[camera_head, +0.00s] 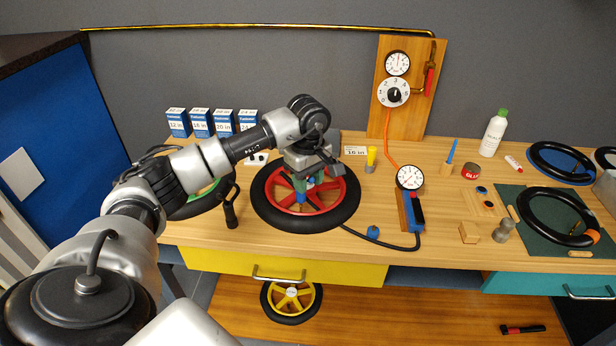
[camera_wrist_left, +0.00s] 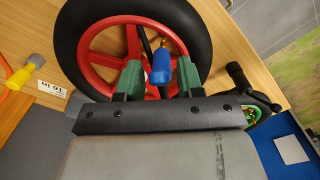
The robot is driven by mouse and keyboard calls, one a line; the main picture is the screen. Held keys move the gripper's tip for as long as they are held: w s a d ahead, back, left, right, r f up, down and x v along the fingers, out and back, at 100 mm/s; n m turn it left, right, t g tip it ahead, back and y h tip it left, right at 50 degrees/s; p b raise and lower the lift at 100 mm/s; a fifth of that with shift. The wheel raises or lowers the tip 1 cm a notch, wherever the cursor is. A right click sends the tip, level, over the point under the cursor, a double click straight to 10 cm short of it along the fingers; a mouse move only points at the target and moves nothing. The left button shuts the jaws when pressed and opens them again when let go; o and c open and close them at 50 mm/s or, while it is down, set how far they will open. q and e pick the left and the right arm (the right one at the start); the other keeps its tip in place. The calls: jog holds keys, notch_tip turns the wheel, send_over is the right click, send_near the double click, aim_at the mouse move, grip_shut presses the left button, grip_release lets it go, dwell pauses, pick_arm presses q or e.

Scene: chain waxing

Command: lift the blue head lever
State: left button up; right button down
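The blue head (camera_wrist_left: 160,70) sits at the red-spoked wheel (camera_wrist_left: 108,42), with a brass-coloured part at its far end. No separate lever can be made out on it. My left gripper (camera_wrist_left: 158,80) has its two green fingers on either side of the blue head, with a narrow gap at each side. In the head view, my left gripper (camera_head: 308,181) is over the middle of the red wheel (camera_head: 335,203), which lies flat on the bench. My right gripper is not in view.
A black hose runs from the wheel to the blue-handled gauge (camera_head: 410,178). A yellow-topped tool (camera_head: 370,158) stands behind. A black-handled tool (camera_head: 230,212) stands left of the wheel. A green mat (camera_head: 520,240) lies far right.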

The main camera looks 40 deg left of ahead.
pick_arm(q)
grip_shut()
jog(key=shift+w+a+g+h+b, duration=0.1)
jog(key=shift+a+g+h+b, duration=0.25)
jog(key=shift+h+b, duration=0.8)
jog(key=shift+a+r+h+b, duration=0.2)
jog(key=shift+r+h+b, duration=0.15)
jog(key=shift+h, duration=0.4)
grip_release()
jog(key=b+v, duration=0.1)
jog(key=v, duration=0.9)
jog(key=shift+w+r+b, duration=0.2)
jog(key=shift+r+b, duration=0.2)
